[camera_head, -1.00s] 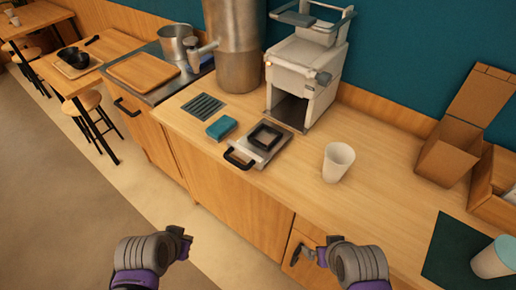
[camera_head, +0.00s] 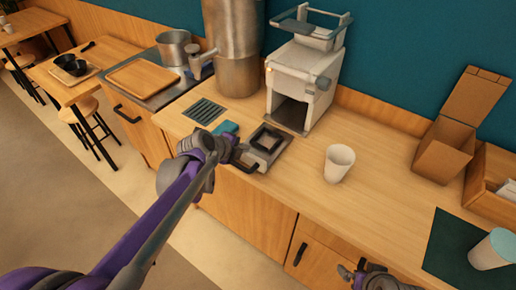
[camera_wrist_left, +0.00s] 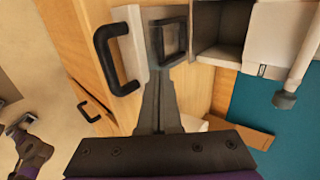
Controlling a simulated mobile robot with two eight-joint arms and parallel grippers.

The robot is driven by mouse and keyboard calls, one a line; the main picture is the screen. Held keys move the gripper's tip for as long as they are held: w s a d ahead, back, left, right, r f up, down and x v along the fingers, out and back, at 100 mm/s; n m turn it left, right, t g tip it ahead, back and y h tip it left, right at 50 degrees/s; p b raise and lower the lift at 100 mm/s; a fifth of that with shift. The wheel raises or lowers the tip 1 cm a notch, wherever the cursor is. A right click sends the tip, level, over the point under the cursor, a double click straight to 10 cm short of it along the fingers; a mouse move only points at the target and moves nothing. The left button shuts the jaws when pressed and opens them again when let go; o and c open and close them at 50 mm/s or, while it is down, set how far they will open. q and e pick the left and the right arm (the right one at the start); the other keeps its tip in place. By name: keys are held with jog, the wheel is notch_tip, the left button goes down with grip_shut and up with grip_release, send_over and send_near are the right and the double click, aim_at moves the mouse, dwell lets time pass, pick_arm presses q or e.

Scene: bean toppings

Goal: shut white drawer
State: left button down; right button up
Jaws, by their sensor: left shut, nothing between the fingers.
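A flat whitish metal drawer unit (camera_head: 262,153) with a black square frame on top sits at the counter's front edge, left of the white cup. Its black handle (camera_head: 243,160) sticks out over the edge. My left gripper (camera_head: 229,146) is shut and empty beside the handle, partly covering the unit. In the left wrist view the pale drawer (camera_wrist_left: 128,45), its handle (camera_wrist_left: 112,62) and my shut fingers (camera_wrist_left: 157,40) show; the fingers lie over the unit, right of the handle, contact unclear. My right gripper (camera_head: 352,270) is low at the bottom edge; its jaw state is unclear.
A blue sponge (camera_head: 226,128) lies just behind my left gripper. The white machine (camera_head: 300,85) stands behind the drawer unit and a white cup (camera_head: 339,163) to its right. Cardboard boxes (camera_head: 445,150) are at the right. Counter between cup and boxes is clear.

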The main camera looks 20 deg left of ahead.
aim_at(262, 148)
pick_arm(q)
jog(key=x, duration=0.9)
jog(key=shift+w+f+b, duration=0.1)
jog(key=shift+b, duration=0.2)
pick_arm(e)
jog(key=shift+f, duration=0.45)
